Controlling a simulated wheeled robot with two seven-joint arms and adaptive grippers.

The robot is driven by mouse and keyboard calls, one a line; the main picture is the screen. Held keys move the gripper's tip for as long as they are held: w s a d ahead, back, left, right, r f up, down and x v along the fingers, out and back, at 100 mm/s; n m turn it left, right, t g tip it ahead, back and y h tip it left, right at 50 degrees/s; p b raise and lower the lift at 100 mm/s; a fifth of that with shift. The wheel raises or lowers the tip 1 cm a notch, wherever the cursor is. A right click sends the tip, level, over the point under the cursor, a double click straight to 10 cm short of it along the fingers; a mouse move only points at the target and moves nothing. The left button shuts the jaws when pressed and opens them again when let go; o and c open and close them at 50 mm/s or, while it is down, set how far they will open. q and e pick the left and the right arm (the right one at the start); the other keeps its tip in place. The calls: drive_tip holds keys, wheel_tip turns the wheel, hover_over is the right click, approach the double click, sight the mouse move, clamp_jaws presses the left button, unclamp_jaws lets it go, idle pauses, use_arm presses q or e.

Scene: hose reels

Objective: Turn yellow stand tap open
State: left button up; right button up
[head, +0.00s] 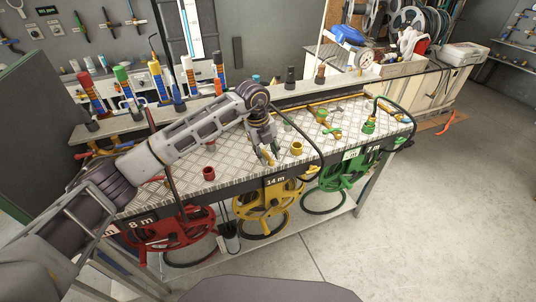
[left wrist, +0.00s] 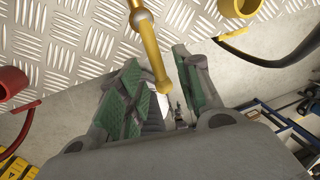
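The yellow tap lever (left wrist: 150,48), a rod with a round knob part way along, shows in the left wrist view. It reaches down into the gap between the fingers of my left gripper (left wrist: 163,90). The fingers are open, with a visible gap on each side of the lever's end. In the head view my left gripper (head: 266,151) is low over the metal bench top, left of a yellow cup-like fitting (head: 297,148), and hides most of the tap. The yellow hose reel (head: 268,203) hangs below. My right gripper is out of view.
A red reel (head: 168,229) and a green reel (head: 345,172) hang either side of the yellow one. A red fitting (head: 209,173) stands left of the gripper. Dark hoses arch over the bench edge. Green fittings (head: 369,126) stand at the right. Floor in front is clear.

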use_arm(q)
wheel_tip(320, 180, up, 11)
drive_tip(key=a, duration=0.2)
drive_tip(key=shift+s, duration=0.45)
idle(0.4)
